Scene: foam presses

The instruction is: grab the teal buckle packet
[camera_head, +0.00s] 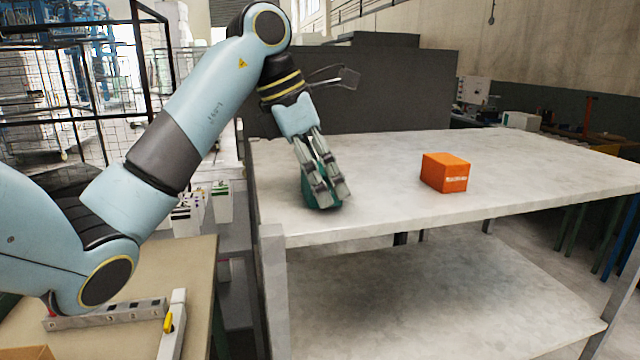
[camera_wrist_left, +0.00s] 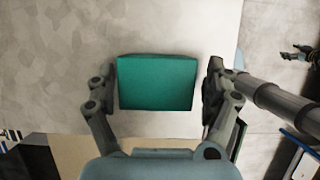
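The teal buckle packet (camera_head: 308,192) is a small box near the left end of the pale worktable, partly hidden behind my left gripper (camera_head: 331,190) in the head view. The gripper points down at it from above. In the left wrist view the packet (camera_wrist_left: 157,82) shows whole, between the two fingers of my left gripper (camera_wrist_left: 159,83). One finger stands on each side, with a narrow gap at the left side and a slightly wider one at the right. The fingers are open and do not appear to grip it.
An orange box (camera_head: 445,173) stands on the worktable (camera_head: 400,217) to the right of the packet, with clear room between. A dark panel (camera_head: 400,90) rises behind the table. A lower shelf (camera_head: 440,300) lies beneath. A beige bench (camera_head: 190,270) stands at the left.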

